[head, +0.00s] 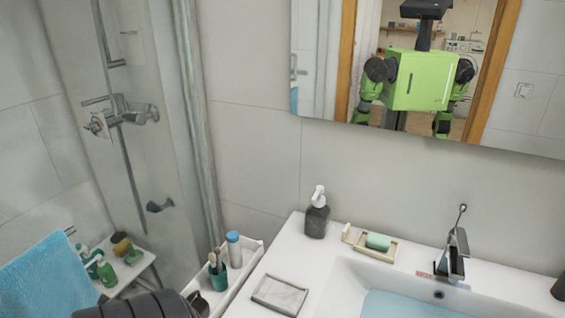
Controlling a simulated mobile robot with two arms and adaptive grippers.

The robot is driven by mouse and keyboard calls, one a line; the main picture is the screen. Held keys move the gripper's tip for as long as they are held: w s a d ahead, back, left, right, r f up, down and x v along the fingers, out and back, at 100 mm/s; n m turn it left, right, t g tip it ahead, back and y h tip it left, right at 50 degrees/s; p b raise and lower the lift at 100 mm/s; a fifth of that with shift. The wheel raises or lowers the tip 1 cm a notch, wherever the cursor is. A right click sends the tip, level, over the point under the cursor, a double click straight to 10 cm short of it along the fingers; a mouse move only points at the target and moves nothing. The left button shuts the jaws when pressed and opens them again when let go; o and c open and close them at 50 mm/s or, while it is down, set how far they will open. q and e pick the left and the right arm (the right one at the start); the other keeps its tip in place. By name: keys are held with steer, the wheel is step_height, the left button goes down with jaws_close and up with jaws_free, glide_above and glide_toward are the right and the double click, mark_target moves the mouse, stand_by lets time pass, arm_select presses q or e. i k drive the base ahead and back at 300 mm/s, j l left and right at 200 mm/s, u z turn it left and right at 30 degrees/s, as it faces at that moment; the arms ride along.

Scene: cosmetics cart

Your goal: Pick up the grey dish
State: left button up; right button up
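The grey dish (280,296) is a shallow, light grey rectangular dish with a paler rim. It lies flat on the left end of the white washbasin counter (322,250), near the bottom edge of the head view. It looks empty. Neither of my grippers shows directly in this view.
A dark soap dispenser (317,217) and a beige tray with a green soap bar (377,241) stand behind the dish. The tap (456,255) and basin are to the right. A white caddy (250,262) with a teal cup (217,275) adjoins the counter's left side.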

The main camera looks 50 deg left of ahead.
mark_target(285, 297)
steer(key=u, duration=1.7)
